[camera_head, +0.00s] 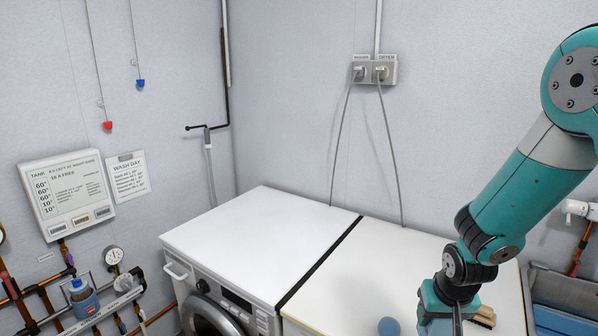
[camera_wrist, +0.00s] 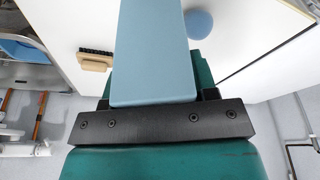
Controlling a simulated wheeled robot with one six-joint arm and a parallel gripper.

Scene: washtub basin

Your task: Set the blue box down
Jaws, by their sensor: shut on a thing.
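The blue box (camera_wrist: 153,55) fills the middle of the wrist view as a long, pale blue block. My gripper (camera_wrist: 153,100) is shut on it, and the box hides most of the fingers. In the head view my gripper (camera_head: 452,306) points down over the right-hand white machine top (camera_head: 360,270). Part of the blue box (camera_head: 436,328) shows below it at the picture's bottom edge. The box's far end is cut off in the wrist view. I cannot tell whether the box touches the machine top.
A blue ball (camera_head: 389,326) lies on the top left of my gripper; a wooden brush (camera_head: 486,315) lies close on the right. The left-hand washer top (camera_head: 262,237) is clear. A dark gap (camera_head: 320,262) separates the machines. A grey-blue basin (camera_head: 565,300) stands at right.

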